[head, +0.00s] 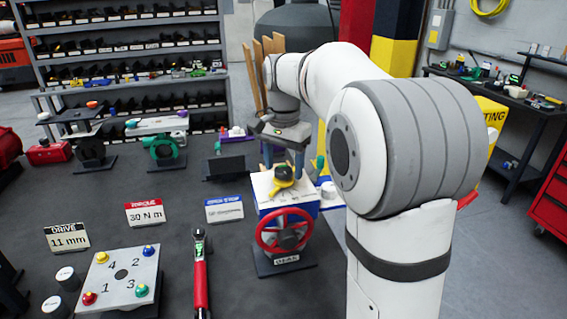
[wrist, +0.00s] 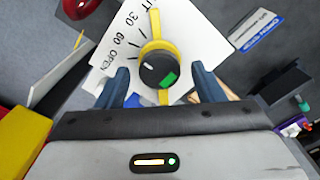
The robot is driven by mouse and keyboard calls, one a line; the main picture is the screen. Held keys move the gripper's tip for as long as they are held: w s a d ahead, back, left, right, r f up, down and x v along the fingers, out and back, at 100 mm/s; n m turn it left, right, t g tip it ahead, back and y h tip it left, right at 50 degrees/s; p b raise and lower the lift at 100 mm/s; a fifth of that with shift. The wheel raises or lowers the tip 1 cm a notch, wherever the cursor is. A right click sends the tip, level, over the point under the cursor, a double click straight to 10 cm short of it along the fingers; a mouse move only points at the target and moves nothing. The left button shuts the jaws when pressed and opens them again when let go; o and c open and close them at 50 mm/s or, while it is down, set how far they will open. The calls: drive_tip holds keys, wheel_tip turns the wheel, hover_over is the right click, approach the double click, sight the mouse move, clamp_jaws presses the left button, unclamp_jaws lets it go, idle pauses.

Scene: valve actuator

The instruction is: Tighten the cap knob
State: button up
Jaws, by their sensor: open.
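The valve actuator is a blue box with a white top plate (head: 262,186), also in the wrist view (wrist: 105,62), marked with a scale reading "30 60 OPEN". On it sits a black cap knob (head: 283,172) over a yellow pointer. In the wrist view the knob (wrist: 158,70) shows a white mark and a green patch, and the yellow pointer (wrist: 155,27) extends up and down past it. My gripper (head: 284,160) is above the knob, pointing down. Its blue fingers (wrist: 160,69) are open, one on each side of the knob, with visible gaps in the wrist view.
A red handwheel (head: 284,231) is on the actuator's front. A red-handled wrench (head: 200,270) and a numbered bolt plate (head: 121,281) lie to the left. Sign cards (head: 145,213) stand behind them. Shelving with bins (head: 130,45) is at the back.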

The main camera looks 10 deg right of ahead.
sight(284, 169)
wheel_tip(284, 169, up, 8)
drive_tip(key=shift+f, duration=0.1)
idle(0.4)
drive_tip(key=shift+s, duration=0.1)
